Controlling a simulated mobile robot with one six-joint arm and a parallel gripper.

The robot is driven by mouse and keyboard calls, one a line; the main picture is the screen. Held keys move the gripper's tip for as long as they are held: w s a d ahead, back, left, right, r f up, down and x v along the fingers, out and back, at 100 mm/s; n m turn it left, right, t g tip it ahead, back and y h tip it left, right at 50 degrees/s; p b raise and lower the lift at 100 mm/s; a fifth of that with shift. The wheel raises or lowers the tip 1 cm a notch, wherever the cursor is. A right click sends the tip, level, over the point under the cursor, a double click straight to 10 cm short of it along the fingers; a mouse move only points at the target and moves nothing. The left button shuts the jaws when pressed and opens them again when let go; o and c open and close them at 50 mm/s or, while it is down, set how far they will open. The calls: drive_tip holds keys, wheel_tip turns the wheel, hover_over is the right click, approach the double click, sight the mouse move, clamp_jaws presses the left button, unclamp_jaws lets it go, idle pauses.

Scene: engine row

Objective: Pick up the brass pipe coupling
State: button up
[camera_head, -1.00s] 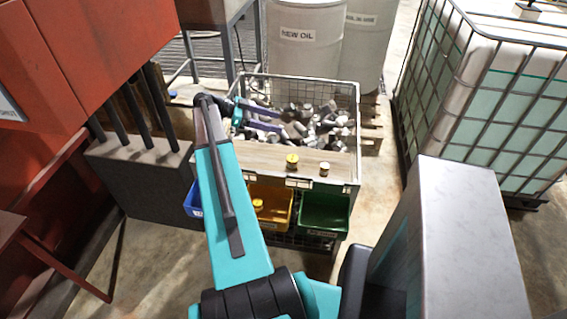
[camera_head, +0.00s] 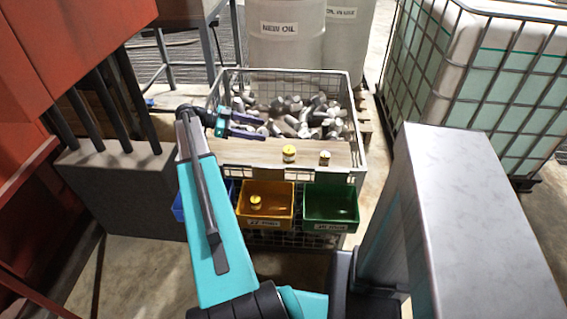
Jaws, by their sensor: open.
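The left one (camera_head: 289,153) is wider, and the right one (camera_head: 324,158) is smaller. A third brass-yellow piece (camera_head: 255,201) is in the yellow bin (camera_head: 280,214) below. All are too small for me to tell which is the pipe coupling. My gripper (camera_head: 264,127) is open with nothing visible between its purple fingers. It is over the crate's left part, behind and left of the pieces on the board, apart from them.
The wire crate (camera_head: 356,118) holds many grey metal parts. A blue bin (camera_head: 180,209) and a green bin (camera_head: 331,213) hang beside the yellow one. A caged tank (camera_head: 490,85) stands right, drums (camera_head: 284,40) behind, and red machinery (camera_head: 60,50) left.

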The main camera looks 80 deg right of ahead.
drive_tip(key=b, duration=0.7)
approach(289, 152)
drive_tip(key=w, duration=0.3)
drive_tip(key=shift+w+d+f, duration=0.1)
drive_tip(key=shift+w+d, duration=0.2)
drive_tip(key=shift+s, duration=0.1)
drive_tip(key=shift+p+x, duration=0.45)
drive_tip(key=shift+x, duration=3.8)
drive_tip(key=shift+p+x, duration=0.45)
drive_tip(key=shift+x, duration=2.15)
drive_tip(key=c, duration=1.4)
